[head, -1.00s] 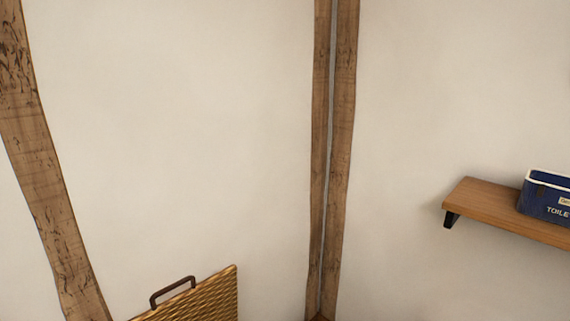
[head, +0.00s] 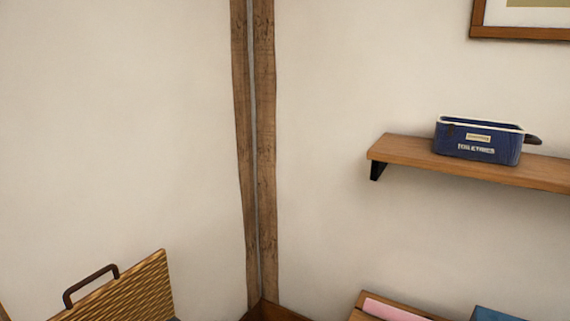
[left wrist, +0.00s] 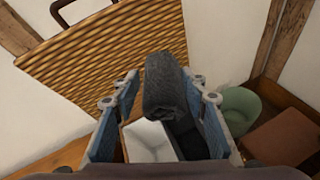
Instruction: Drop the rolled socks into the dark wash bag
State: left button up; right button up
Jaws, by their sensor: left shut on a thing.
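The rolled socks (left wrist: 167,88) are a dark grey roll in the left wrist view. My left gripper (left wrist: 161,84) is shut on them, with a blue-grey finger on each side. A dark blue bag (head: 479,142) with a pale rim and a "TOILETRIES" label stands on the wall shelf at the right of the head view. Its top looks open, but its inside is mostly hidden. Neither gripper shows in the head view, and my right gripper is in no view.
The wooden shelf (head: 403,151) has free room left of the bag. An open wicker lid (head: 125,293) with a handle stands low left. A framed picture (head: 520,33) hangs above the shelf. A pink item (head: 395,310) lies below. A green container (left wrist: 238,107) shows in the wrist view.

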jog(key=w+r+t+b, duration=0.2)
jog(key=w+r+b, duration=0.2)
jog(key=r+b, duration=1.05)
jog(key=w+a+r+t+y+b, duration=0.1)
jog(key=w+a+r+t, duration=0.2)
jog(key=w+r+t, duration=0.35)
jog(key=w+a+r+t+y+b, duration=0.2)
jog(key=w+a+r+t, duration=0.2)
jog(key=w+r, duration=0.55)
pick_arm(q)
jog(key=w+a+f+m+h+b, duration=0.1)
jog(key=w+a+f+b, duration=0.1)
jog(key=f, duration=1.6)
jog(key=w+a+f+m+t+h+b, duration=0.1)
jog(key=w+a+f, duration=0.3)
jog(key=f, duration=1.5)
jog(key=shift+t+b, duration=0.3)
jog(key=shift+b, duration=0.1)
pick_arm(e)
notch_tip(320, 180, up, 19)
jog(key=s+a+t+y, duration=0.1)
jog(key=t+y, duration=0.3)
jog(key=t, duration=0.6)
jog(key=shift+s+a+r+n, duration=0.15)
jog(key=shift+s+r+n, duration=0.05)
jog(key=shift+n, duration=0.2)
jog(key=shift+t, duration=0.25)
pick_arm(q)
jog(key=o, duration=1.2)
jog(key=shift+c, duration=0.2)
